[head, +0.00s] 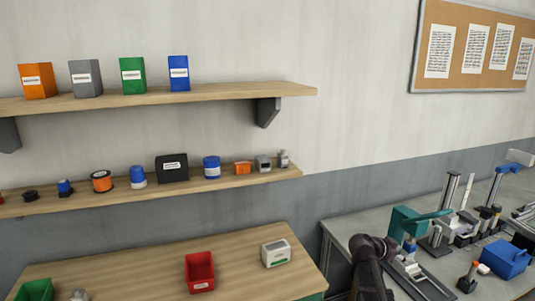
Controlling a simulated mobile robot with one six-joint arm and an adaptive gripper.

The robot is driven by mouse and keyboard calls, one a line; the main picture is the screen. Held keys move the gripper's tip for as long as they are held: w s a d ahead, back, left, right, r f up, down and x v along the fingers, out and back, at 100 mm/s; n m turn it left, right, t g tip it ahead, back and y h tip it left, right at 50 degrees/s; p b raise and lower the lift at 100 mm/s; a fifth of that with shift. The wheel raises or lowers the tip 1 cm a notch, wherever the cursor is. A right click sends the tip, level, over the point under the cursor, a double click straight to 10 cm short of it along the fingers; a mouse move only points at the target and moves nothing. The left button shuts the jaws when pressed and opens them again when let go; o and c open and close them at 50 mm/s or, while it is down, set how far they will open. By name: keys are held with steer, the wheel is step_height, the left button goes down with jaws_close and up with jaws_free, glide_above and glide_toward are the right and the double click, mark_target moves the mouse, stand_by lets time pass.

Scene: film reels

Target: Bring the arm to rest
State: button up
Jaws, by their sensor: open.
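A dark arm link of mine (369,268) rises from the bottom edge, right of centre, in the head view. It ends in a rounded joint in front of the grey workbench. My gripper cannot be made out in this view. On the lower shelf (225,183) stand an orange and black reel (101,181), a small black reel (31,196) and several small blue, orange and grey items.
A wooden table (150,275) at the lower left holds a red bin (200,272), a white box (276,253) and a green bin (35,290). The grey workbench (340,228) is crowded with tools and a blue box (504,258). Coloured boxes stand on the upper shelf (220,94).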

steer(key=s+a+f+n+g+y, duration=0.1)
steer(key=s+a+f+n+y, duration=0.2)
steer(key=a, duration=0.6)
steer(key=s+a+f+n+g+y, duration=0.1)
steer(key=s+a+f+n+y, duration=0.3)
steer(key=s+a+n, duration=0.3)
steer(key=s+a+f+n+g+y, duration=0.1)
steer(key=s+a+f+n+y, duration=0.3)
steer(key=a, duration=0.7)
steer(key=shift+s+n+y, duration=0.8)
steer(key=shift+s+y, duration=0.1)
steer(key=shift+s, duration=0.25)
